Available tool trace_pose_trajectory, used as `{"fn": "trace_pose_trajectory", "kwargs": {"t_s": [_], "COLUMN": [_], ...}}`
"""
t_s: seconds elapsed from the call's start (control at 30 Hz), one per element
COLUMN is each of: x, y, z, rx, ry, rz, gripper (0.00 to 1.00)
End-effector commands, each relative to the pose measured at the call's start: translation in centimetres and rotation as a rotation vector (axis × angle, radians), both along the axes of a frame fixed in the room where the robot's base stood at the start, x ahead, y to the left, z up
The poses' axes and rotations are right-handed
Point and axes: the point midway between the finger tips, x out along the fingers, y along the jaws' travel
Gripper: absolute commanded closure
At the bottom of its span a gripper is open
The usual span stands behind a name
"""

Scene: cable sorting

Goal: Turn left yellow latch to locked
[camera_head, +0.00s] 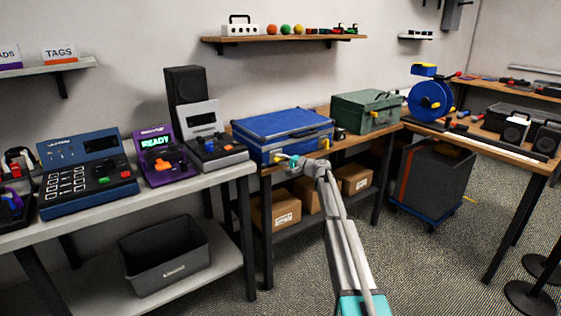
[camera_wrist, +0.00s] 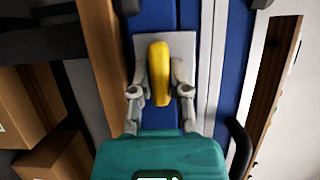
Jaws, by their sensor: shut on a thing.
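The blue case (camera_head: 283,128) stands closed on the wooden table. Its left yellow latch (camera_head: 281,158) is on the front face, low at the left, partly hidden by my gripper (camera_head: 294,162). In the wrist view the yellow latch (camera_wrist: 159,73) sits on a pale plate (camera_wrist: 183,45) on the blue case (camera_wrist: 226,60). My gripper (camera_wrist: 160,92) has one finger on each side of the latch and is shut on it. The latch lies nearly along the gripper's own line, tilted slightly. A second yellow latch (camera_head: 325,143) shows on the case's right front.
A green case (camera_head: 366,111) stands to the right on the same table (camera_head: 348,143). Devices stand on the grey bench at the left, near the case. Cardboard boxes (camera_head: 357,179) lie on the shelf below. The case's black handle (camera_wrist: 240,148) is beside my gripper.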

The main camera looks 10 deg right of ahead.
Motion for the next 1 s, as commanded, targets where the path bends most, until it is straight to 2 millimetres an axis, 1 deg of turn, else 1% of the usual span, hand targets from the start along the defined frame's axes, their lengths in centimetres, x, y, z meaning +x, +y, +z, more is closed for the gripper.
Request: {"fn": "trace_pose_trajectory", "kwargs": {"t_s": [0.2,0.23,0.3,0.4,0.77,1.0], "x": [-0.02,-0.02,-0.01,0.0,-0.02,-0.72], "y": [-0.06,-0.06,-0.05,-0.04,-0.03,-0.87], "z": [-0.02,-0.02,-0.02,-0.01,0.0,0.0], "rx": [-0.001,-0.001,-0.001,-0.001,-0.001,-0.001], "ry": [0.001,0.001,0.001,0.0,-0.001,-0.001], "rz": [-0.001,-0.002,-0.001,-0.001,-0.001,-0.002], "gripper": [1.0,0.72,0.59,0.43,0.43,0.43]}}
